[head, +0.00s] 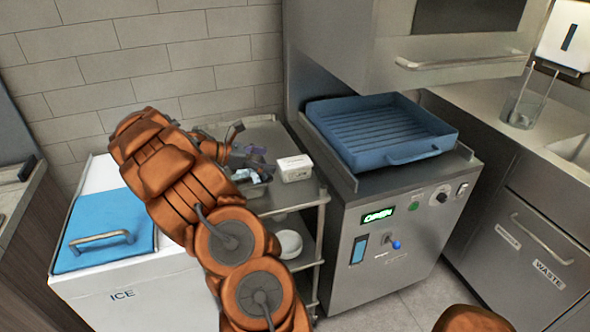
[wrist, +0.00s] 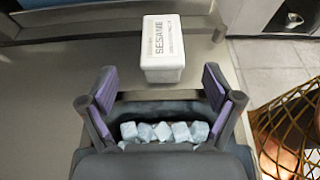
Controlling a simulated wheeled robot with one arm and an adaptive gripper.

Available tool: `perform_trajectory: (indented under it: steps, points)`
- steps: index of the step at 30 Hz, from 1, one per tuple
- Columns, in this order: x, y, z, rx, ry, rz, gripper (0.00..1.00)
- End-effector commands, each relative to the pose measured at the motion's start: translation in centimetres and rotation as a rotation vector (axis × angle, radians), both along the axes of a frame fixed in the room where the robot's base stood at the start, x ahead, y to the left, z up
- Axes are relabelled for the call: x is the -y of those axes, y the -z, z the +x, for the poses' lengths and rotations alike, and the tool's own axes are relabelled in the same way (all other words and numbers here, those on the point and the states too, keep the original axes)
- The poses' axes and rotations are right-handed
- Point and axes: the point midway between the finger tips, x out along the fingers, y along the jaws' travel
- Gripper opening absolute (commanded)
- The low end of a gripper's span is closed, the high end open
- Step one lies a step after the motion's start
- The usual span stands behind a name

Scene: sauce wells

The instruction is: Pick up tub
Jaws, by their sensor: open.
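A white tub (wrist: 163,50) marked SESAME stands upright on a grey metal surface, ahead of my gripper in the wrist view. In the head view the white tub (head: 294,168) is on the cart top, just right of my gripper (head: 260,163). My gripper (wrist: 159,78) is open, with one finger to each side and the tub beyond the fingertips. Nothing is held between the fingers. My arm hides part of the cart top in the head view.
A dark container with pale blue ice cubes (wrist: 162,131) lies below my fingers. A blue ridged tray (head: 380,132) sits on the steel machine right of the cart (head: 318,200). A white ice chest (head: 125,285) with blue lid stands left. A wire basket (wrist: 285,130) is at lower right.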

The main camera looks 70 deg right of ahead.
Motion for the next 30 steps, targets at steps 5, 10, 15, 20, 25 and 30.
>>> perform_trajectory:
  steps: [5,10,15,20,25,30]
  points:
    - [1.0,0.4,-1.1,0.002,0.0,0.001,0.9]
    - [2.1,0.9,-2.9,0.0,0.004,0.0,0.9]
    - [3.4,1.8,-4.3,0.001,0.002,0.001,0.9]
    - [3.7,2.2,-4.7,0.002,0.002,0.0,0.9]
    - [3.8,2.2,-4.6,0.003,0.001,0.0,0.9]
    - [3.7,2.2,-4.6,0.003,0.001,0.0,0.74]
